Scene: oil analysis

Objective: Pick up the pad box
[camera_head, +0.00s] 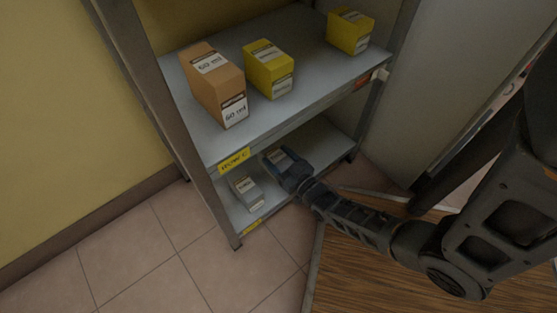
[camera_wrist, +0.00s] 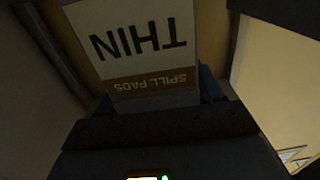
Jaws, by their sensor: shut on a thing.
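In the head view my gripper (camera_head: 289,178) reaches into the lower shelf of the rack, its fingers mostly hidden by the wrist. A box with a pale label (camera_head: 280,157) shows at its tip. In the wrist view the pad box (camera_wrist: 140,45) fills the top middle, with "THIN" and "SPILL PADS" upside down on its face. My gripper (camera_wrist: 155,105) is shut on this box, with dark blue finger parts at its sides.
The upper shelf (camera_head: 308,58) holds an orange box (camera_head: 207,76) and two yellow boxes (camera_head: 268,67) (camera_head: 349,31). A rack post (camera_head: 205,190) stands at the left.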

